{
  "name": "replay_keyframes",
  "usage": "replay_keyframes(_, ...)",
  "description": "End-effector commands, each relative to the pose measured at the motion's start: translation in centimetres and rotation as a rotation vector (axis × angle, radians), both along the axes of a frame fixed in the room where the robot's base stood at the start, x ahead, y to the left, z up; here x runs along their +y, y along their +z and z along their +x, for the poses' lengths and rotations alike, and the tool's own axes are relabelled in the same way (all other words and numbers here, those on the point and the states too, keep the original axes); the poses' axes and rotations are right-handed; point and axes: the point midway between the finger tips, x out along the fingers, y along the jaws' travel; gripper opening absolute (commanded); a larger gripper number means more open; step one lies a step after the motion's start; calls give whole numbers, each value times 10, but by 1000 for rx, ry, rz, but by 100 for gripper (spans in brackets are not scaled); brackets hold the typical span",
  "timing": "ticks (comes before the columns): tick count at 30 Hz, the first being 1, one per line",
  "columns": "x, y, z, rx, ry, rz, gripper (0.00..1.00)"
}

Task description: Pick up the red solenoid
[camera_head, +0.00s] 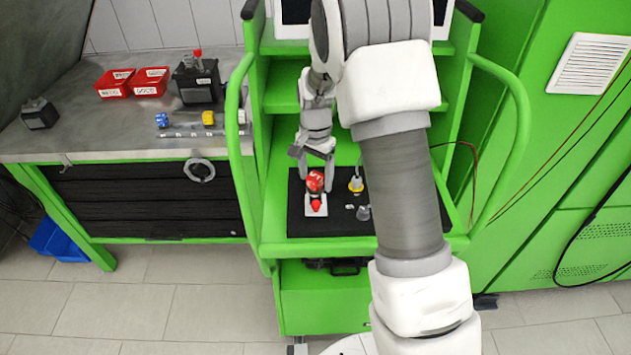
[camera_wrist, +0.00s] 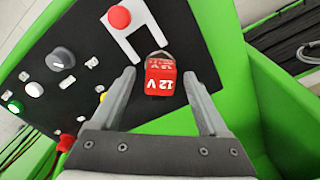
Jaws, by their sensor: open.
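The red solenoid (camera_head: 315,180), a small red block, is on the black mat of the green cart. In the wrist view the solenoid (camera_wrist: 160,78) shows white "12 V" lettering and a metal end. My gripper (camera_head: 317,184) points down over it, with one finger on each side. In the wrist view the fingers of my gripper (camera_wrist: 159,75) are open, with visible gaps to the red block. I cannot tell how far the tips are above the mat.
A white bracket (camera_wrist: 146,22) and a round red knob (camera_wrist: 119,17) lie just beyond the solenoid. Other knobs, including a grey one (camera_wrist: 60,60), sit on the black mat (camera_head: 297,222). Green cart rails rise on both sides. A workbench with red bins (camera_head: 150,80) stands left.

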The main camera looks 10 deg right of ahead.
Motion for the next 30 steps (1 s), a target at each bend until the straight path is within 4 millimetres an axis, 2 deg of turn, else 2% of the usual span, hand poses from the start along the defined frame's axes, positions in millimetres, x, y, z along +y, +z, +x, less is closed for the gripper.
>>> replay_keyframes(8,0,-4,0,-1,0,1,78)
replay_keyframes(21,0,-3,0,-1,0,0,0)
replay_keyframes(30,0,-3,1,-2,0,1,0)
